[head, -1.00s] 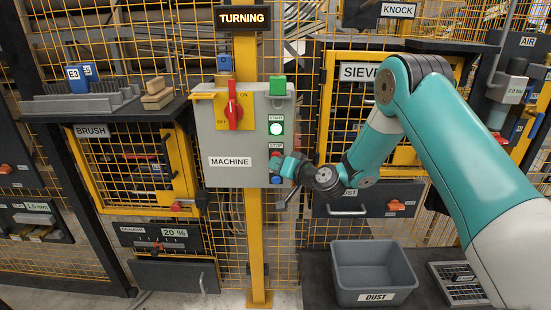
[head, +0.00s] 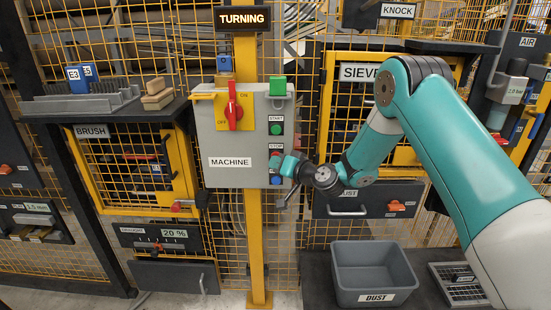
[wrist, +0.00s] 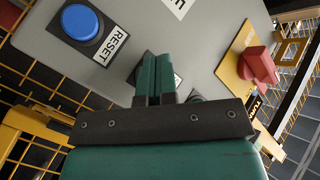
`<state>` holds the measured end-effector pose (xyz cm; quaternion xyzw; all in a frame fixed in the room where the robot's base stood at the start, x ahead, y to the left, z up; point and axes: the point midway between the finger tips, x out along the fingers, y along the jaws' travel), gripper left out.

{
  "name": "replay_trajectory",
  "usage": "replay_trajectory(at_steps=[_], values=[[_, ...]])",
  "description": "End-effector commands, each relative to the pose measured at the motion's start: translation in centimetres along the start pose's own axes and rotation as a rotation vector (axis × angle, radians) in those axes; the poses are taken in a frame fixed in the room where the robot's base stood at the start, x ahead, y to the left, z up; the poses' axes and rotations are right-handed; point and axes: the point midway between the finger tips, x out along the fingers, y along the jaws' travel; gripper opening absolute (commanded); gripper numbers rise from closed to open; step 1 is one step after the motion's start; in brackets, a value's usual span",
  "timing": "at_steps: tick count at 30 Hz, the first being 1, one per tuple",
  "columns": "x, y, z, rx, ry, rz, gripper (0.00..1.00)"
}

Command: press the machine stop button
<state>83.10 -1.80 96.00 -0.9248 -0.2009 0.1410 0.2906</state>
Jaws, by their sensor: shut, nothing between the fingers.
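The grey machine box (head: 228,140) hangs on a yellow post. On its right side are a green start button (head: 276,129), now unlit, the red stop button (head: 274,157) under a STOP label, and a blue button (head: 276,180). My gripper (head: 283,165) is at the stop button and partly covers it. In the wrist view, the fingers (wrist: 156,78) are shut with nothing between them and point at the panel. They hide the stop button there, so contact cannot be seen directly. The blue RESET button (wrist: 80,22) is beside them.
A red rotary switch (head: 233,112) on a yellow plate is on the box. A TURNING sign (head: 243,18) is lit above. Yellow mesh fencing stands behind. A grey dust bin (head: 372,270) is below right, and a SIEVE cabinet (head: 340,100) is to the right.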

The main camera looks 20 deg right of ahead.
Motion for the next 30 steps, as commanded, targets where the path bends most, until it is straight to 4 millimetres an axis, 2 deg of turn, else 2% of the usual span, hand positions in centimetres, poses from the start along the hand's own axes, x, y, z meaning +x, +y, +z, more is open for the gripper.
replay_trajectory(at_steps=[12,30], values=[[0.1,0.1,-0.1,-0.001,0.001,0.0,0.0],[-1.1,-0.8,0.8,-0.001,0.0,0.0,0.0]])
